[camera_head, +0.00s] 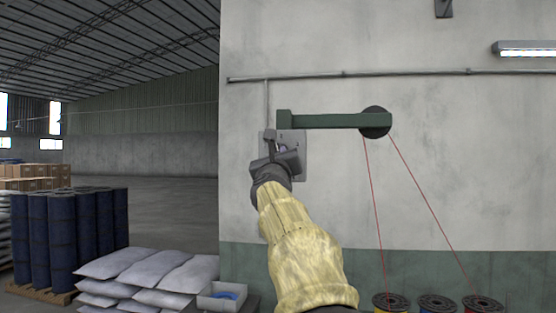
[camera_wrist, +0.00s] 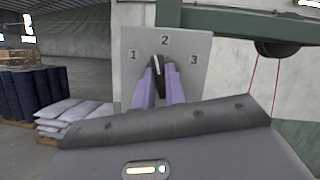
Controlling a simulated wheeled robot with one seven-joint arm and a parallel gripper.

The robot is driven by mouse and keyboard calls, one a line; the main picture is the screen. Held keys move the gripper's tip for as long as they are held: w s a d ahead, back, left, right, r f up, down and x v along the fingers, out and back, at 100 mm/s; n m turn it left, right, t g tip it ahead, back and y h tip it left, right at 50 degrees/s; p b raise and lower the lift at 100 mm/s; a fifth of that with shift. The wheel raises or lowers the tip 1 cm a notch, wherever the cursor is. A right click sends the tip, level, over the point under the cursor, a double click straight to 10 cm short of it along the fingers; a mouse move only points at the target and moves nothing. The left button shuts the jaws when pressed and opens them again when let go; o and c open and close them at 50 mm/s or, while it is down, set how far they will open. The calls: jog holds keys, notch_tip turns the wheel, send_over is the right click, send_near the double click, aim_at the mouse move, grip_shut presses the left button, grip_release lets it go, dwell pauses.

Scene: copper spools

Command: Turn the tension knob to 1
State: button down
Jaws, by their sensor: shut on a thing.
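The tension knob (camera_wrist: 157,64) is a dark bar with a pale mark on a grey plate (camera_wrist: 190,75) numbered 1, 2 and 3 from left to right. In the wrist view its visible end points up, close to the 2 and leaning slightly toward the 1. My gripper (camera_wrist: 158,78) is shut on the knob, one purple finger on each side. The lower part of the knob is hidden behind the fingers and gripper body. In the head view my gripper (camera_head: 280,153) is at the plate (camera_head: 298,160) on the wall and covers most of it.
A green bracket (camera_head: 330,120) reaches right from above the plate to a dark pulley (camera_head: 375,122). Red threads run from the pulley to spools (camera_head: 437,303) below. White sacks (camera_head: 150,270), a white box (camera_head: 222,296) and blue drums (camera_head: 70,235) stand at lower left.

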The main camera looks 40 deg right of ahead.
jog(key=n+y, duration=0.1)
jog(key=n, duration=0.2)
jog(key=n+y+p, duration=0.1)
jog(key=n+y, duration=0.1)
jog(key=n, duration=0.2)
jog(key=n+t+y, duration=0.1)
jog(key=n+y, duration=0.1)
jog(key=n, duration=0.2)
jog(key=shift+s+d+r, duration=0.1)
jog(key=shift+r, duration=0.05)
jog(key=shift+n, duration=0.3)
jog(key=c, duration=1.4)
grip_release()
jog(key=shift+c, duration=0.2)
